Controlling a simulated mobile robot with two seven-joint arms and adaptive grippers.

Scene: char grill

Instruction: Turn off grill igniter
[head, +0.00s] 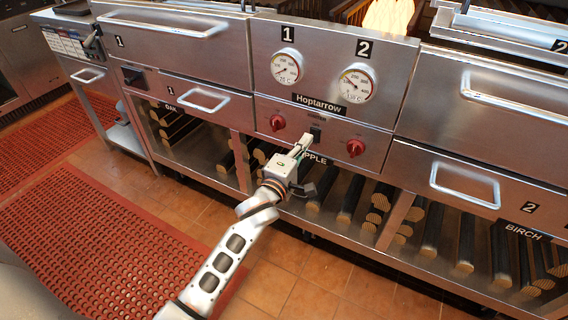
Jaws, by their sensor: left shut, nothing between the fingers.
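The grill's metal front panel (330,110) carries two round gauges and a small dark igniter switch (316,133) between two red knobs. The left red knob (277,123) and the right red knob (355,147) sit at about the same level as the switch. My left gripper (307,140) is shut and empty, with its tips at or very close to the lower left of the switch. I cannot tell whether they touch it. The switch's on or off position is too small to tell. My right gripper is not in view.
Drawer handles (205,104) stick out on the left, and another handle (463,190) sticks out on the right. Below the panel is an open shelf with stacked logs. A red perforated mat (100,240) lies on the tiled floor at left.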

